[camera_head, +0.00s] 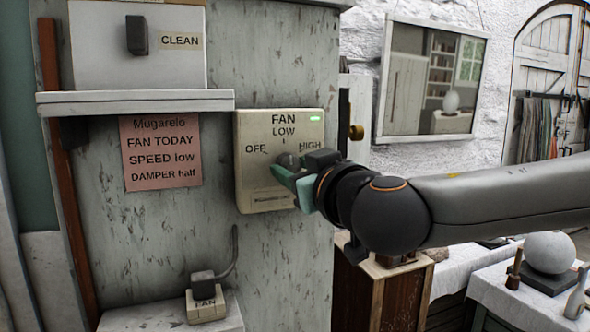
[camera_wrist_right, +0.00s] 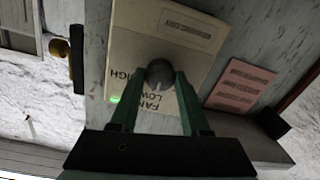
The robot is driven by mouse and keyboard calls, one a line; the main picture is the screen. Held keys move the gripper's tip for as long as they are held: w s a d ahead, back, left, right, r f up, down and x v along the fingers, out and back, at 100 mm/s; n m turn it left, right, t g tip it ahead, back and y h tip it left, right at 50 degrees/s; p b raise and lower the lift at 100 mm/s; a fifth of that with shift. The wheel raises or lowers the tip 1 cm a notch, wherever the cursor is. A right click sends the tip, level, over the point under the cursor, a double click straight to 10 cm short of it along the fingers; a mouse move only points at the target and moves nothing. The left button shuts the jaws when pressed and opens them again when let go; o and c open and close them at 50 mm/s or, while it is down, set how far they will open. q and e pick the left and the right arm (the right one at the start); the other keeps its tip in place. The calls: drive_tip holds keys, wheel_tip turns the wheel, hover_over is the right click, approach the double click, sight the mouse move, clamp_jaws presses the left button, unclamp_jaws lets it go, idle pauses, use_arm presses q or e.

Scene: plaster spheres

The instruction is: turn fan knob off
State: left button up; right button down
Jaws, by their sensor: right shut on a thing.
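The fan box (camera_head: 252,185) is a cream panel on the worn grey wall, with OFF at the left, LOW at the top and HIGH at the right. A green light (camera_head: 316,118) glows at its upper right corner. The dark round fan knob (camera_head: 287,158) is partly hidden by my right gripper (camera_head: 284,172). In the right wrist view, my right gripper's two green fingers close on both sides of the knob (camera_wrist_right: 160,72). I cannot tell surely which label the knob points at. My left gripper is not in view.
A pink note (camera_head: 160,152) left of the box reads FAN TODAY, SPEED low, DAMPER half. A shelf (camera_head: 135,102) holds a CLEAN panel (camera_head: 100,50) above it. Tables with a plaster sphere (camera_head: 549,252) stand at right.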

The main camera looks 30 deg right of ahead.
drive_tip(key=n+b, duration=0.1)
drive_tip(key=n, duration=0.1)
drive_tip(key=shift+n, duration=0.4)
drive_tip(key=n, duration=0.2)
drive_tip(key=shift+n, duration=0.3)
drive_tip(key=n, duration=0.5)
drive_tip(key=shift+n, duration=0.4)
drive_tip(key=shift+c, duration=1.8)
unclamp_jaws()
drive_tip(key=s+a+b, duration=0.2)
drive_tip(key=s, duration=1)
drive_tip(key=shift+a+r, duration=0.25)
drive_tip(key=shift+a, duration=0.1)
